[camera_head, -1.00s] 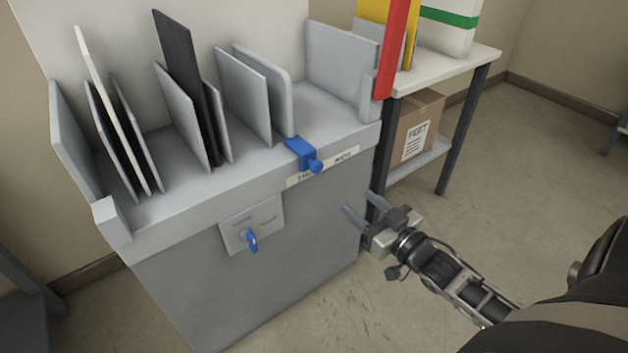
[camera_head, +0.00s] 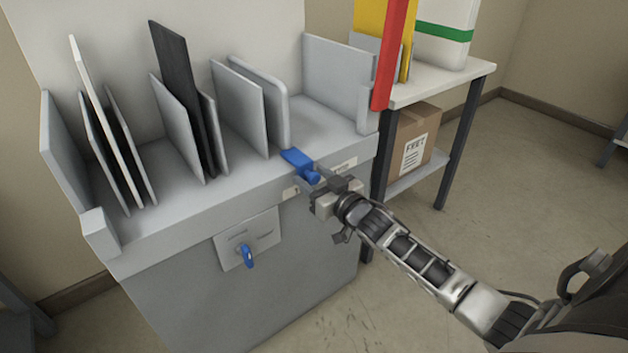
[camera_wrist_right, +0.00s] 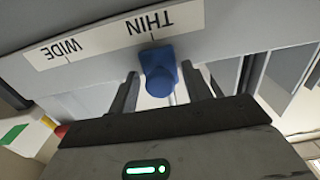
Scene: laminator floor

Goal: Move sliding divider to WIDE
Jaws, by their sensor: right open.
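The sliding divider's blue handle (camera_head: 299,160) sits on the front ledge of the grey rack, just in front of a grey panel (camera_head: 267,95). In the right wrist view the blue knob (camera_wrist_right: 158,72) lines up with the THIN mark on the white label (camera_wrist_right: 115,38), which appears upside down. The WIDE mark is to the left there. My right gripper (camera_head: 314,182) is open, with one finger on each side of the knob. Gaps show between knob and fingers in the wrist view. The gripper partly covers the label in the head view. My left gripper is out of view.
A small plate with a blue rotary knob (camera_head: 247,256) is on the rack's front face, lower left. White and dark sheets (camera_head: 185,88) stand between grey panels. A side table (camera_head: 435,84) with a red upright and yellow and white items stands right of the rack.

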